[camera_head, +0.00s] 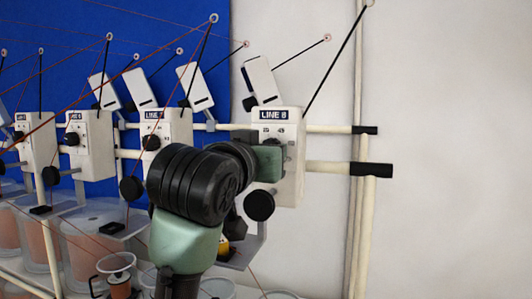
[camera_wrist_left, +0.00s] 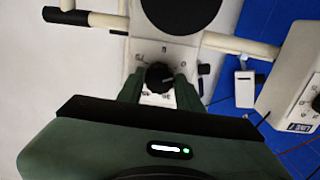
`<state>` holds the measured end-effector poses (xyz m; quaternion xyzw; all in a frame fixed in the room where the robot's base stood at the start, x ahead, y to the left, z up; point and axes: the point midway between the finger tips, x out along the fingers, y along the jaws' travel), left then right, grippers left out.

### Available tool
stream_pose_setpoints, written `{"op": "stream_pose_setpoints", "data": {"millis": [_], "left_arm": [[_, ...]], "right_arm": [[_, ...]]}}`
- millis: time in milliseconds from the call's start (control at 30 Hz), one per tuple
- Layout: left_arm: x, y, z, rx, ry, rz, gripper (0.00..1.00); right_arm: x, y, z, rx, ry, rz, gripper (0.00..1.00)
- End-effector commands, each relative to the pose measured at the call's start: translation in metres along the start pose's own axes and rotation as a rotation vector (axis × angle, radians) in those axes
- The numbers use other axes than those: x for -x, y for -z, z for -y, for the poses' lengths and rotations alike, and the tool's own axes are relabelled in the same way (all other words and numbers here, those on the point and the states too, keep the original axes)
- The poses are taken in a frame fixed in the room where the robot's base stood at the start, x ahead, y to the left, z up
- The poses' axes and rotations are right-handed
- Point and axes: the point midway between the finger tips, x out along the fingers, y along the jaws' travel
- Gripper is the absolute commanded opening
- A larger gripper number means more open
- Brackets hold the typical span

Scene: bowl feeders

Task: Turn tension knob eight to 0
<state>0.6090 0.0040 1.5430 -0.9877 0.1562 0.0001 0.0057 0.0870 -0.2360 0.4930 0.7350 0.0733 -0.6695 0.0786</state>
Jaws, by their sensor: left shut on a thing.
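The white LINE 8 feeder box (camera_head: 290,128) hangs on cream rails at the right end of the row. In the left wrist view, tension knob eight (camera_wrist_left: 158,75) is a small black knob on the white face, with printed marks around it. My left gripper (camera_wrist_left: 158,84) has its green fingers on either side of the knob, closed on it. In the head view my left gripper (camera_head: 270,162) is at the front of the LINE 8 box, and the gripper and wrist hide the knob. The knob's exact pointer direction is too small to read. My right gripper is not in view.
More feeder boxes stand to the left, including LINE 7 (camera_head: 165,130) and LINE 6 (camera_head: 90,140). A black disc (camera_head: 259,205) sits below my gripper. Thin red yarns cross at the left. The white wall (camera_head: 450,150) at the right is clear.

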Motion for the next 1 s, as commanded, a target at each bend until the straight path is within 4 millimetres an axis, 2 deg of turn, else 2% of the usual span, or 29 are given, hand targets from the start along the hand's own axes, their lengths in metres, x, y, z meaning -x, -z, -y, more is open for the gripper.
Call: {"op": "stream_pose_setpoints", "data": {"millis": [33, 400, 933, 967, 1000], "left_arm": [[0.0009, 0.0048, 0.0005, 0.031, 0.001, -0.013, 0.00], [0.0010, 0.0051, 0.0006, 0.171, 0.001, -0.013, 0.00], [0.0012, 0.0052, 0.0006, 0.191, 0.000, -0.014, 0.00], [0.0012, 0.0053, 0.0005, 0.191, 0.000, -0.014, 0.44], [0.0011, 0.0050, 0.0005, 0.191, 0.000, -0.014, 0.55]], "right_arm": [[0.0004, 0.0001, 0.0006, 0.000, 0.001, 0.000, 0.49], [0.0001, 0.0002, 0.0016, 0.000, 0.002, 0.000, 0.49], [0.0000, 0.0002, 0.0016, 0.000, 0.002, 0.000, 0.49], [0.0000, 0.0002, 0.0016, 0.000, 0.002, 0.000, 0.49], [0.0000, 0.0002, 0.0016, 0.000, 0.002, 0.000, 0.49]]}}
